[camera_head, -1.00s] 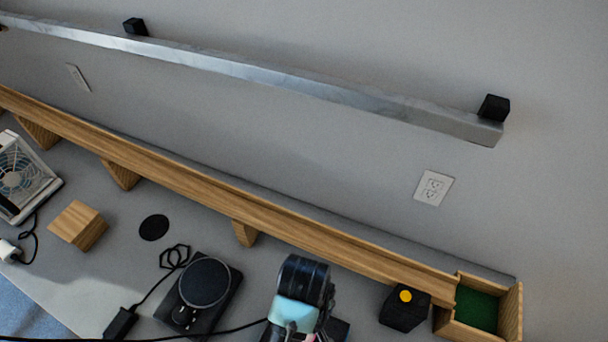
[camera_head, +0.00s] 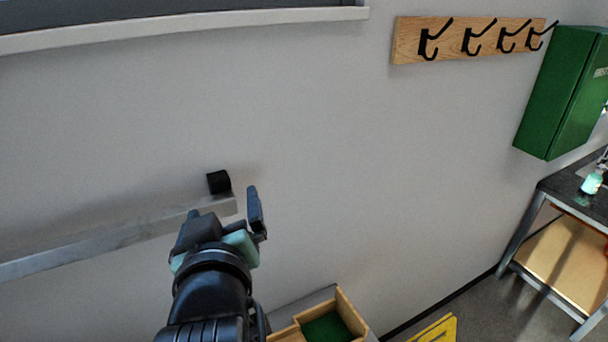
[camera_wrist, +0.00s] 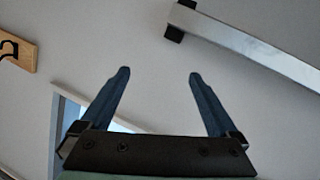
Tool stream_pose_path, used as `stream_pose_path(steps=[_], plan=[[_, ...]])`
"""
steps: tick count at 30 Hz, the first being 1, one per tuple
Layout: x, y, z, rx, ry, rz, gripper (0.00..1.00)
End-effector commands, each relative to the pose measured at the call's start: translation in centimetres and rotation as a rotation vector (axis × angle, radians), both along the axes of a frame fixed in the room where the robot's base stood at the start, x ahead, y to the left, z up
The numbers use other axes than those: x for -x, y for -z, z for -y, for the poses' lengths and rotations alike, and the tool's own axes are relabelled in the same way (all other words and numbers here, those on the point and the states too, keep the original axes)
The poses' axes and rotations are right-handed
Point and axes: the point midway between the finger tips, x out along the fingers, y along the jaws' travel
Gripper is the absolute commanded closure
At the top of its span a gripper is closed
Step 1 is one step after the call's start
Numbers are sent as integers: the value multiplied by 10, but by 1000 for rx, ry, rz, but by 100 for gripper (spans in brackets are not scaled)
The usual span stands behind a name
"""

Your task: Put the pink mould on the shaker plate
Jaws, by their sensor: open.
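My gripper (camera_head: 226,208) is raised in front of the grey wall, near the right end of the metal rail. In the wrist view my gripper (camera_wrist: 158,73) has its two dark fingers wide apart, with only wall between them. It holds nothing. Neither the pink mould nor the shaker plate shows in the current views.
A metal rail (camera_head: 120,240) with a black end block (camera_head: 218,182) runs along the wall. A wooden box with a green floor (camera_head: 327,328) is below. At right are a hook board (camera_head: 470,40), a green cabinet (camera_head: 562,95) and a side table (camera_head: 560,200).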

Motion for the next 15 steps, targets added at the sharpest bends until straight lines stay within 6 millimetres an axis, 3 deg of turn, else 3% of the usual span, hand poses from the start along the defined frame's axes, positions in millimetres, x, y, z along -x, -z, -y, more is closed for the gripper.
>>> stream_pose_path(steps=[1,3,6,10,12,15], plan=[[-3,-50,22,-72,49,130,4],[4,-116,51,-167,99,310,4],[30,-196,88,-279,145,551,4],[73,-266,121,-373,166,795,4],[93,-289,132,-402,166,885,4],[109,-305,139,-424,163,953,4]])
